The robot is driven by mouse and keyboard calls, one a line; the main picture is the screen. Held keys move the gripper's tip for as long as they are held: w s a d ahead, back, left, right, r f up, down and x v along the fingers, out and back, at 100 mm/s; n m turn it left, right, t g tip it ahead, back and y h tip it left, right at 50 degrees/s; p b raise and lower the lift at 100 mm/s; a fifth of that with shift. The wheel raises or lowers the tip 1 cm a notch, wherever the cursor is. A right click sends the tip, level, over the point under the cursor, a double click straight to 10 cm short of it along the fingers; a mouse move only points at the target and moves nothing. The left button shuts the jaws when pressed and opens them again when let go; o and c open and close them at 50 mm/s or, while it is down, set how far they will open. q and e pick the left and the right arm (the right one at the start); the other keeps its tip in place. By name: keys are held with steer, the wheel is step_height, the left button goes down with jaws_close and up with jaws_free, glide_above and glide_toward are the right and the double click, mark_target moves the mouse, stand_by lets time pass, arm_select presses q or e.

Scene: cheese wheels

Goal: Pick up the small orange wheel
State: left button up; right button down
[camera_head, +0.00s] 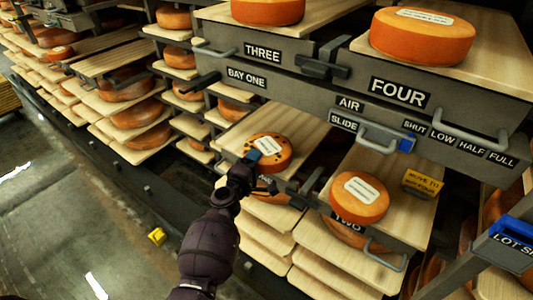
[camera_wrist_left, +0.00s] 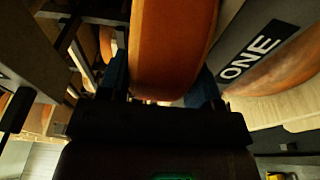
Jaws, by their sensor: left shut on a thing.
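An orange wheel (camera_head: 281,160) with dark spots and a pale label is at bay one's board in the head view, left of bay two. My left gripper (camera_head: 250,162) reaches it from the front left and is shut on its rim. In the left wrist view the orange wheel (camera_wrist_left: 172,45) stands between the two blue fingertips, with the sign ONE (camera_wrist_left: 250,57) to the right. I cannot tell whether the wheel touches the board. My right gripper is not in view.
An orange wheel (camera_head: 347,207) with a label lies on bay two's board, beside a yellow tag (camera_head: 422,183). Larger wheels lie above on bay three (camera_head: 268,10) and bay four (camera_head: 422,38). Handles and dark latches (camera_head: 322,60) jut from the grey front.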

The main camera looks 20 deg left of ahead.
arm_select(q)
steer(key=shift+w+r, duration=0.15)
steer(key=shift+r, duration=0.6)
step_height(320, 180, up, 3)
steer(key=shift+f+p, duration=0.1)
steer(key=shift+p, duration=0.9)
steer(key=shift+s+a+f, duration=0.1)
steer(key=shift+s+f, duration=0.05)
steer(key=shift+s, duration=0.65)
steer(key=s+a, duration=0.3)
steer(key=s, duration=1.3)
steer(key=shift+s, duration=0.15)
steer(key=shift+f, duration=0.15)
